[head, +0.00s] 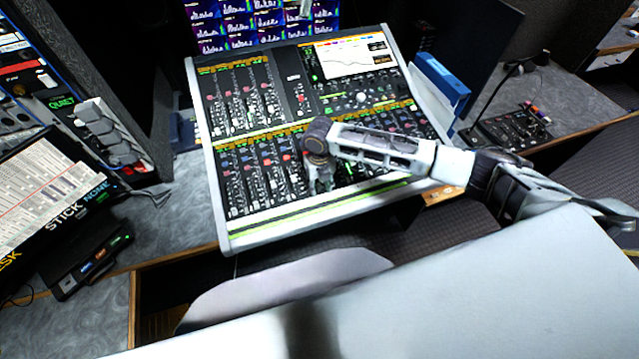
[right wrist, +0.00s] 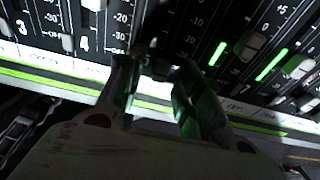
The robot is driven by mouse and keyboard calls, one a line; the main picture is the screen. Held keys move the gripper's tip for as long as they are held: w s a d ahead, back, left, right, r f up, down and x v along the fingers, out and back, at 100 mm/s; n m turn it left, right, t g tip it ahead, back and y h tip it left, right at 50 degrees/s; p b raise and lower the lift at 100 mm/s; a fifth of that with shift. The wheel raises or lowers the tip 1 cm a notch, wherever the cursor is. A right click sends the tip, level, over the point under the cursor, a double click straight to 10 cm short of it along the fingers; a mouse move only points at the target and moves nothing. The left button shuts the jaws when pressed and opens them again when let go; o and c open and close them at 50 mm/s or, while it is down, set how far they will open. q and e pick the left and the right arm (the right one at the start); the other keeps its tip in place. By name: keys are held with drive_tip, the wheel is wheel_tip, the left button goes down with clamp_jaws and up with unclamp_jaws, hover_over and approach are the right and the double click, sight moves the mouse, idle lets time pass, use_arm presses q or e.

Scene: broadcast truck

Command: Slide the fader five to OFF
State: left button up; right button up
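The mixing console (head: 228,243) stands tilted on the desk in the head view. My right arm reaches over it from the right. My right gripper (head: 320,187) points down at the lower fader bank, and it also shows in the right wrist view (right wrist: 156,68). There its two fingers are apart, on either side of a dark, shadowed spot in the lane right of number 4, where fader five's lane lies. I cannot make out clearly whether a fader cap sits between them. The fingertips are close to the panel; contact is unclear. My left gripper is not in view.
Neighbouring fader caps (right wrist: 250,44) stand close on the right, beside lit green strips. Another cap (right wrist: 93,5) is at the upper left. A blue binder (head: 443,80) stands right of the console, and a small black control panel (head: 510,128) lies further right.

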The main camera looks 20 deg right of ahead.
sight(319, 187)
drive_tip(key=shift+w+r, duration=0.15)
drive_tip(key=shift+r, duration=0.1)
wheel_tip(319, 187, up, 12)
drive_tip(key=shift+f, duration=0.25)
idle(0.5)
idle(0.5)
